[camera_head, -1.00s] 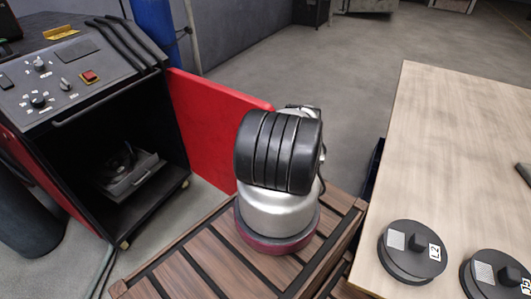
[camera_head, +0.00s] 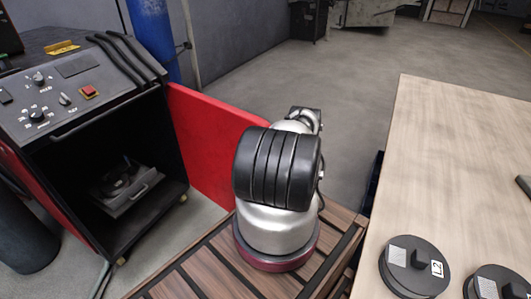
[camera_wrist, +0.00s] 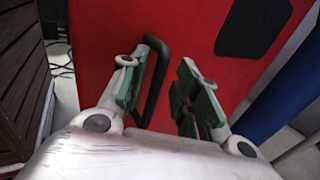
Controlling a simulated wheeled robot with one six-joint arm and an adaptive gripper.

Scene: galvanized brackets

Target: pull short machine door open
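The short machine (camera_head: 75,110) stands at the left with its black interior exposed. Its red door (camera_head: 215,135) stands swung wide open to the right of the opening; its far end is partly hidden by my arm. In the wrist view, the red door (camera_wrist: 190,40) fills the background, with a black bar handle (camera_wrist: 156,85) on it. My gripper (camera_wrist: 160,82) is open, its green-padded fingers apart. The handle shows between the fingers, close to the left one; I cannot tell whether they touch. My gripper is hidden in the head view.
A wooden table (camera_head: 450,160) with round black parts (camera_head: 414,266) stands at the right. A slatted wooden surface (camera_head: 195,270) lies under my arm. A blue cylinder (camera_head: 153,38) stands behind the machine. Grey floor is clear beyond the door.

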